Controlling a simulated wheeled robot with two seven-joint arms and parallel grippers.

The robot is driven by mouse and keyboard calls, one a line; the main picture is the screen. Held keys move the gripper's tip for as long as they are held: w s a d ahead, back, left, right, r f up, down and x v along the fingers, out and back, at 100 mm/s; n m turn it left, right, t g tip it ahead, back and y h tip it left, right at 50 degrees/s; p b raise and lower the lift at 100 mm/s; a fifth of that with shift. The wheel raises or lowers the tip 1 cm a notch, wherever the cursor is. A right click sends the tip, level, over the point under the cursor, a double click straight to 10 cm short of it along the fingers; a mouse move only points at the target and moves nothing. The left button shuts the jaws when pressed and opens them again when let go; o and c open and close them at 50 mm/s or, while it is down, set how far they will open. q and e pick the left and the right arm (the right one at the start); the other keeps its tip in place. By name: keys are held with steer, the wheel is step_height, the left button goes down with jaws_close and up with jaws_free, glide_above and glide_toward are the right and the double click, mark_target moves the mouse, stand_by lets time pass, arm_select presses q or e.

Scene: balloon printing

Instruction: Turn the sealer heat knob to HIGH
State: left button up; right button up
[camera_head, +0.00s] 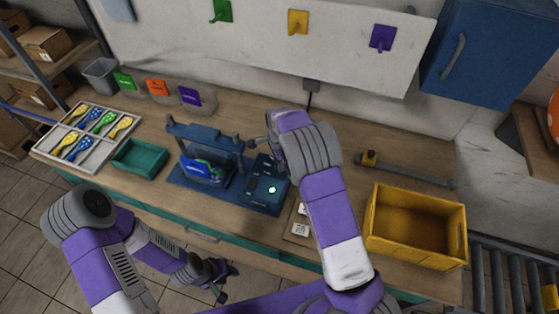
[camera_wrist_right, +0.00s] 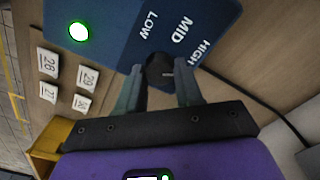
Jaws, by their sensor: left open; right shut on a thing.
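The blue sealer (camera_head: 262,200) stands on the workbench, with a lit green-white light on its control panel, which also shows in the right wrist view (camera_wrist_right: 112,30). The panel is printed LOW, MID and HIGH. The dark heat knob (camera_wrist_right: 158,70) sits beside these labels, with a small pale mark on its right side; the exact setting is hard to read. My right gripper (camera_wrist_right: 159,88) is shut on the knob, one finger on each side. In the head view my right gripper (camera_head: 258,148) is over the sealer's back right. My left gripper (camera_head: 222,282) is open and empty, low before the bench.
A yellow bin (camera_head: 415,240) stands to the right, and numbered white tiles (camera_head: 300,230) lie beside the sealer. A green tray (camera_head: 140,157) and a compartment tray (camera_head: 52,161) of coloured balloons are at left. A cable runs behind the sealer.

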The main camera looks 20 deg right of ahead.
steer(key=o, duration=1)
steer(key=shift+o, duration=0.2)
step_height(320, 180, up, 8)
steer(key=shift+f, duration=0.2)
